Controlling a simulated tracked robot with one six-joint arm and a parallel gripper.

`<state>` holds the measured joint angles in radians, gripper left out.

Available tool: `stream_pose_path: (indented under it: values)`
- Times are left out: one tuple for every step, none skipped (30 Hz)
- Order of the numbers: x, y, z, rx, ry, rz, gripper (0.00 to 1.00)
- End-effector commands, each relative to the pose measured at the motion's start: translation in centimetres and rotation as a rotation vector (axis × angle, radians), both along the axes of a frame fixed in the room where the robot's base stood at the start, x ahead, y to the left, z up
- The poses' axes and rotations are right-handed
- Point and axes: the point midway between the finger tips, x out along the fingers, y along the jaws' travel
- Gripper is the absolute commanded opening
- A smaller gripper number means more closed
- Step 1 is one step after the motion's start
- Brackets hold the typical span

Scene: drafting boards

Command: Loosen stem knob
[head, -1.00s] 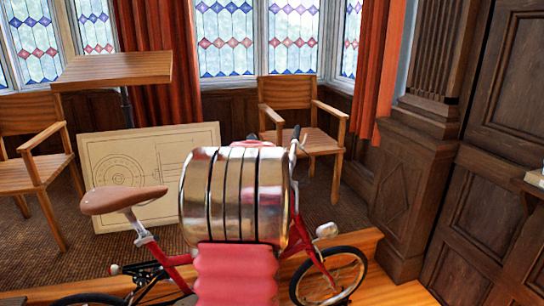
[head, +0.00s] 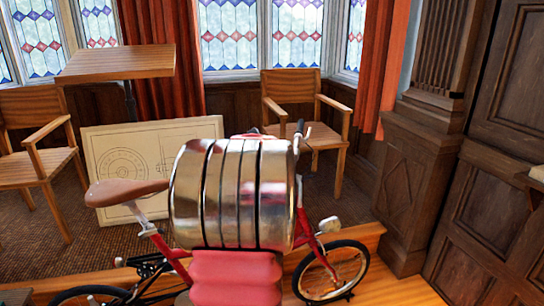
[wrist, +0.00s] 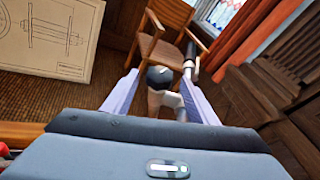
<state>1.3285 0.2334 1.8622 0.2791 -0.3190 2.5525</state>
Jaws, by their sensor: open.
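A red bicycle with a brown saddle (head: 126,192) stands across the head view, its front wheel (head: 331,272) at the right. My arm covers the middle of its frame and hides most of my gripper there. In the wrist view, a round black knob (wrist: 160,75) shows between the two pale lavender fingers of my gripper (wrist: 157,84). The fingers are apart, one on each side of it, with no clear contact. Pale metal parts (wrist: 167,106) lie just below the knob. A black handlebar grip (wrist: 190,58) is right of the knob.
A wooden armchair (head: 290,88) stands behind the handlebar. A framed drawing board (head: 105,137) leans at the left, below a tilted wooden table top (head: 116,63). Dark wood panelling (head: 405,190) bounds the right side. Carpet lies open at the left.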

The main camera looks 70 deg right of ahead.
Motion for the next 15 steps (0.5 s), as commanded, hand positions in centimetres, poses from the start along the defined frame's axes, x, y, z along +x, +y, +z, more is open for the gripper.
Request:
stream_pose_path:
  values:
    - [-0.1,0.6,0.2,-0.001,0.000,0.000,0.53]
    - [-0.2,1.0,0.3,-0.001,0.000,0.000,0.53]
    - [-0.2,1.5,0.5,-0.002,0.000,0.001,0.53]
    - [-0.3,1.8,0.5,-0.001,0.000,0.000,0.53]
    - [-0.4,2.1,0.5,-0.001,0.000,0.000,0.53]
    - [-0.4,2.6,0.7,-0.002,0.000,0.001,0.53]
    - [-0.5,3.0,0.7,-0.001,0.000,0.000,0.53]
    - [-0.6,3.3,0.8,-0.001,0.000,0.000,0.53]
    - [-0.6,3.7,1.0,-0.002,0.000,0.001,0.53]
    - [-0.7,4.1,1.0,-0.001,0.000,0.000,0.53]
    - [-0.8,4.4,1.0,-0.001,0.000,0.000,0.53]
    - [-0.8,4.9,1.2,-0.001,0.000,-0.001,0.53]
    - [-0.9,5.2,1.2,-0.001,0.000,-0.001,0.53]
    - [-0.9,5.6,1.3,-0.001,0.000,0.000,0.53]
    - [-1.0,6.0,1.4,-0.002,0.000,0.000,0.53]
